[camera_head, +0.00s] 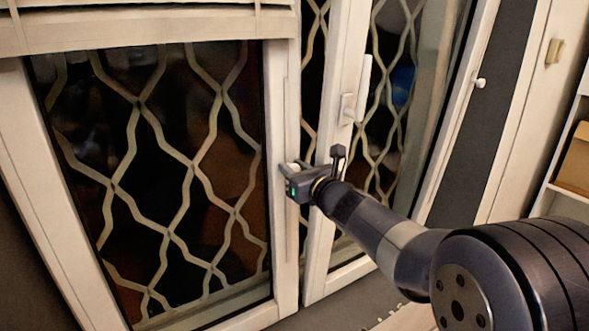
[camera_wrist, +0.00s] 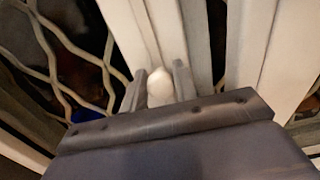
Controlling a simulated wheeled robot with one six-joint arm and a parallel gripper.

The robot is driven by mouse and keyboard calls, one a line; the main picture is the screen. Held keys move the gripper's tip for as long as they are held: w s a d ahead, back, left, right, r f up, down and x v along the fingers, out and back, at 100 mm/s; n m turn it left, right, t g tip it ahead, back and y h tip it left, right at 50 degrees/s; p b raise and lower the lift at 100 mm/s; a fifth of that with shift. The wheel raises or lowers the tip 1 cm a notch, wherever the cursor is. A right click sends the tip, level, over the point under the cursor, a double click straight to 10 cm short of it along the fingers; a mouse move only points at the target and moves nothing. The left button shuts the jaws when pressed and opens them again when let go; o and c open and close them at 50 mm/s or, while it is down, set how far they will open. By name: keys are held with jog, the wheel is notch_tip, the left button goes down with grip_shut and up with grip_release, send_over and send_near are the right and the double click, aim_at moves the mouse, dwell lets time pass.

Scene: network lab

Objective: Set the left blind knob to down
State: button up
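The left blind knob, a small rounded white knob, sits on the white window frame. It shows in the wrist view (camera_wrist: 160,86) between my two fingers and fills the gap between them. My gripper (camera_wrist: 161,84) appears shut on it, one finger at each side. In the head view my gripper (camera_head: 293,170) is against the white upright beside the left window, and its body and fingers mostly hide the knob. The left blind (camera_head: 150,27) is a white slatted band across the top of the left window, with the glass below uncovered.
A white window handle (camera_head: 354,100) stands above and right of my gripper. Another white knob (camera_head: 480,83) is on a frame farther right. Metal lattice (camera_head: 140,105) covers the left glass. A shelf with a tan box (camera_head: 577,160) is at the right edge.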

aim_at(288, 252)
grip_shut()
notch_tip(288, 252, down, 28)
jog(key=b, duration=2.9)
jog(key=shift+r, duration=0.15)
jog(key=shift+o, duration=0.8)
grip_release()
jog(key=shift+o, duration=1.1)
jog(key=shift+s+d+r, duration=0.1)
